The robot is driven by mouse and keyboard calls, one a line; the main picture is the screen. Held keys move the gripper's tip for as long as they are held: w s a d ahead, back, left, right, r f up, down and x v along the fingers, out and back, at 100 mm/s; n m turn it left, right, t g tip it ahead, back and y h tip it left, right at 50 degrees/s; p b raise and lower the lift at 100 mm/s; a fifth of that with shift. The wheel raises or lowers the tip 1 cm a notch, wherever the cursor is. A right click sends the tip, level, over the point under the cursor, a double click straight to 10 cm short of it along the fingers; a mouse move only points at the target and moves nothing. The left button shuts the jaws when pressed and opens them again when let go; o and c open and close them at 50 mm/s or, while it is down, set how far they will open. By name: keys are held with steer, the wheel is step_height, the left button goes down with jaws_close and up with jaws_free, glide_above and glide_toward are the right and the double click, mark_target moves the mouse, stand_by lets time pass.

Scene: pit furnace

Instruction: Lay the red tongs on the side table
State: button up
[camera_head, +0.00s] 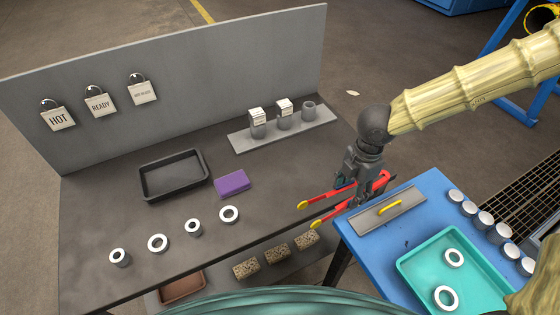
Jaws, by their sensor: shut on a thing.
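My gripper (366,184) is shut on the red tongs (323,197), with its fingers around their right part. The tongs have two red arms with yellow tips that point left and stand apart. They are between the grey bench and the blue side table (372,250), partly over the left corner area of that table. I cannot tell their exact height. Part of the tongs is hidden behind my gripper. On the side table are a grey plate with a yellow handle (389,209), a teal tray (408,264) with two white rings, and several white-topped cylinders (486,219).
The grey bench (110,225) holds a black tray (145,190), a purple block (233,183), several rings, and a grey strip with small containers (284,107). An upright panel (220,70) with labelled padlocks stands behind. Speckled blocks (277,253) are on a lower shelf.

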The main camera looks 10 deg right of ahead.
steer(key=p, duration=0.5)
glide_above(313, 169)
steer(key=shift+d+f, duration=0.15)
steer(key=shift+f, duration=0.6)
step_height(313, 169, down, 3)
steer(key=shift+s+r+p, duration=0.1)
steer(key=shift+r+p, duration=0.05)
steer(key=shift+p, duration=0.7)
steer(key=shift+f, duration=0.5)
steer(key=o, duration=0.6)
steer(key=shift+r, duration=0.15)
step_height(313, 169, up, 12)
steer(key=b, duration=0.3)
steer(key=shift+w+d, duration=0.2)
steer(key=shift+d, duration=0.2)
